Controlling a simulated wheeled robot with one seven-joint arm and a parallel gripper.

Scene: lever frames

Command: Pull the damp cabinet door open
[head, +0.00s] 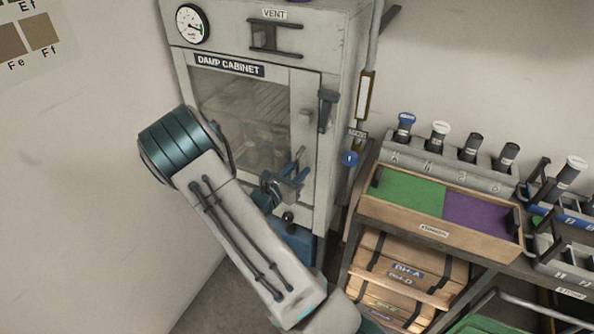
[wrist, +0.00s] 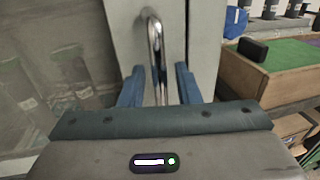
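The damp cabinet (head: 345,60) is a pale grey box standing against the wall. Its door (head: 303,95) has a large window and looks closed in the head view. The chrome door handle (wrist: 156,60) is an upright bar, seen in the wrist view on the door's pale edge strip (wrist: 124,30). My gripper (head: 290,180) is at the lower right part of the door. In the wrist view my gripper (wrist: 158,88) has its blue fingers on either side of the handle, with a visible gap on each side. The handle's lower end is hidden behind my gripper body.
A dark latch lever (head: 327,110) is at the cabinet's right front edge. A wooden tray (head: 455,232) with green and purple panels sits on a bench at the right, below a rack of capped bottles (head: 450,165). A wooden crate (head: 375,245) is underneath.

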